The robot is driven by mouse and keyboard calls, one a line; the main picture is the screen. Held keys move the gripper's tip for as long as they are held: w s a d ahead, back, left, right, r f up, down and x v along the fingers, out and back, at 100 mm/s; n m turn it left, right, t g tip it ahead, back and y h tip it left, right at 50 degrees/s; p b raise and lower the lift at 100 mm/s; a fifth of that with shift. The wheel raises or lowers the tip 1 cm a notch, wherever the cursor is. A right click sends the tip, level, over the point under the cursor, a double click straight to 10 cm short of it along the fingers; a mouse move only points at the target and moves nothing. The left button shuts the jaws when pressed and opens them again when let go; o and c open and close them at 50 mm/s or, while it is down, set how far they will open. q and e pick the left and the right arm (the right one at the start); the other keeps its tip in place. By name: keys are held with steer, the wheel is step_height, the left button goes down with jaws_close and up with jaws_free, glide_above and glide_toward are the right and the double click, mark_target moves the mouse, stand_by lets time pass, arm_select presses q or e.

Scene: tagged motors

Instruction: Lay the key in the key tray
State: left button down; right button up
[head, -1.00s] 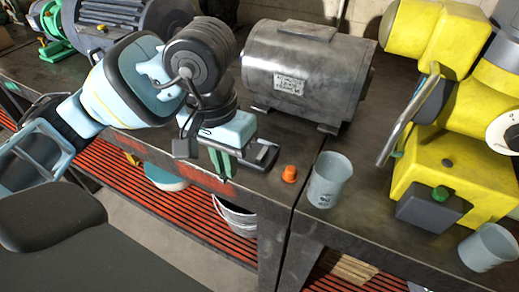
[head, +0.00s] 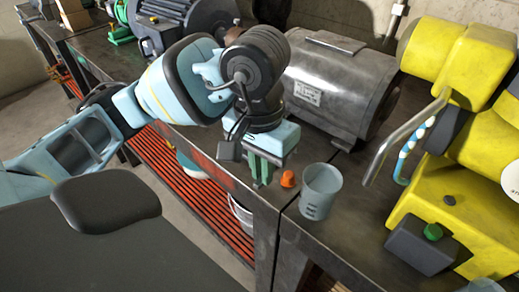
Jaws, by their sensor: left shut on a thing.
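My left gripper (head: 262,172) points down over the front edge of the dark workbench (head: 232,182), just left of a small orange cap. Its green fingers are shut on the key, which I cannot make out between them. The key tray cannot be made out now; the gripper and wrist cover the spot where a flat dark tray showed before. Whether the fingers touch anything below is hidden. My right gripper is not in view.
The orange cap (head: 288,178) and a grey-blue cup (head: 320,190) stand close right of the gripper. A large silver motor (head: 335,90) stands behind. A yellow machine (head: 455,205) with a bent metal handle fills the right.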

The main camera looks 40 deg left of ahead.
arm_select(q)
steer(key=n, duration=0.1)
steer(key=a+n, duration=0.1)
steer(key=n, duration=0.1)
steer(key=shift+s, duration=0.2)
steer(key=s+a+r+m+p, duration=0.1)
steer(key=a+m, duration=0.4)
steer(key=m, duration=0.6)
steer(key=s+a+r+m+p, duration=0.1)
steer(key=s+a+m+p, duration=0.2)
steer(key=m, duration=0.7)
steer(key=s+a, duration=0.2)
steer(key=a, duration=0.1)
steer(key=shift+s+r+m+y, duration=0.3)
steer(key=shift+s+m, duration=0.05)
steer(key=shift+m, duration=0.05)
